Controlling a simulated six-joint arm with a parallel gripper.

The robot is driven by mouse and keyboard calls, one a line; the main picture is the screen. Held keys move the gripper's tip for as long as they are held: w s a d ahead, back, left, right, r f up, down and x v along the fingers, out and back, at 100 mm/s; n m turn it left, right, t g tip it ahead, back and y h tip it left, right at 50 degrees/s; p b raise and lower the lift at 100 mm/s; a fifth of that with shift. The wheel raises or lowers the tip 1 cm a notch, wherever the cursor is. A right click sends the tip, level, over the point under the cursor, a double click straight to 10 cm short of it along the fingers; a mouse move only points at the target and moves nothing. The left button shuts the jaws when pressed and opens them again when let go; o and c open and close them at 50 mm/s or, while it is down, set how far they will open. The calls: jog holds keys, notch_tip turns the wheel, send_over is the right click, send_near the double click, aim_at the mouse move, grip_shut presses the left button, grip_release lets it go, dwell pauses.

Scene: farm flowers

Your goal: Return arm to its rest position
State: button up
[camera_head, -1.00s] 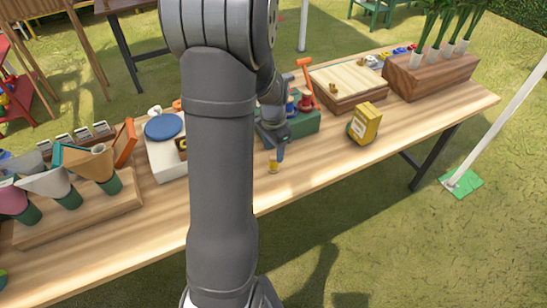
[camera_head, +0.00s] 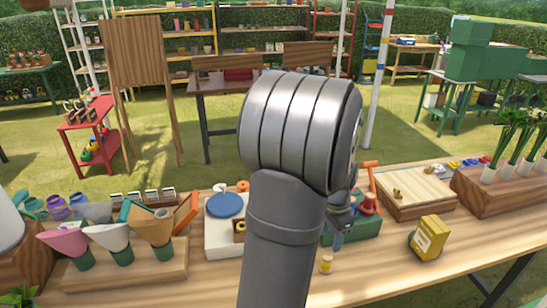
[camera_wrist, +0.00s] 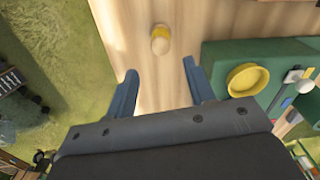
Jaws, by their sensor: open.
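My gripper (camera_wrist: 160,72) shows in the wrist view with its two blue fingers spread apart and nothing between them. In the head view my gripper (camera_head: 338,238) hangs above the table, partly hidden behind my grey arm. A small yellow spool-like piece (camera_head: 326,264) stands on the wooden table (camera_head: 390,275) near its front edge. The same small piece (camera_wrist: 160,39) shows in the wrist view just beyond the fingertips, apart from them.
A green box (camera_head: 365,228) with red items stands beside my gripper. A yellow box (camera_head: 429,238) is to its right, a white scale with a blue top (camera_head: 226,204) to its left. Wrapped cones (camera_head: 110,236) in a wooden stand are further left. The table front right is clear.

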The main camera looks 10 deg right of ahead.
notch_tip(320, 180, down, 11)
jog(key=shift+s+f, duration=0.1)
jog(key=shift+s, duration=0.05)
notch_tip(320, 180, up, 2)
jog(key=shift+r, duration=0.85)
